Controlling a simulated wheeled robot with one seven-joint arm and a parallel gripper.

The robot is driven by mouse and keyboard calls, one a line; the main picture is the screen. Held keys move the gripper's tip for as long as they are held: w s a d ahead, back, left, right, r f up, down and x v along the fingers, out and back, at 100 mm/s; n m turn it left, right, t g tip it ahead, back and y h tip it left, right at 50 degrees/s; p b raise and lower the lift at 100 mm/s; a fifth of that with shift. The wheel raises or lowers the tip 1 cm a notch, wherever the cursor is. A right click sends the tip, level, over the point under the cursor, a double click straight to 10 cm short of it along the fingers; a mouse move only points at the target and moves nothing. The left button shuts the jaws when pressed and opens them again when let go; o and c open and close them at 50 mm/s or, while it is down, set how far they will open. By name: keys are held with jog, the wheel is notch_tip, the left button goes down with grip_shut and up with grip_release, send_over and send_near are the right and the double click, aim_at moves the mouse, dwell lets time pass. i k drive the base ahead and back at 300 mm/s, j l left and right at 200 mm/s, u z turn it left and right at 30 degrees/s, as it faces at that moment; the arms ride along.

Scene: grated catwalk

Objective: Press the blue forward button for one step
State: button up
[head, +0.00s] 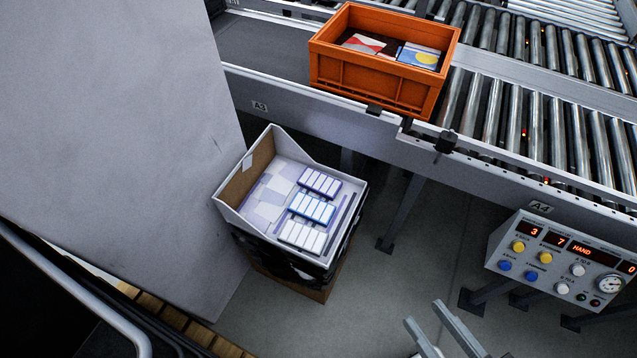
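A grey control panel (552,270) is mounted below the conveyor at the right. It carries two blue buttons: a left one (505,266) and a right one (530,275). Their labels are too small to read, so I cannot tell which is forward. Two yellow buttons (519,246) sit above them. Red displays read 3, 7, HAND and 0. My gripper (425,314) shows at the bottom edge, left of and below the panel, its two pale fingers apart with floor between them. It is empty and touches no button.
A large grey slab (110,130) fills the left. Conveyor legs (402,212) stand near the panel; floor between is clear.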

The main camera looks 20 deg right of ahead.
aim_at(531, 276)
jog(key=k+j+z, duration=0.1)
jog(key=z, duration=0.75)
jog(key=k+z, duration=0.15)
jog(key=z, duration=0.25)
jog(key=k+z, duration=0.1)
jog(key=z, duration=0.35)
jog(key=k+j, duration=0.2)
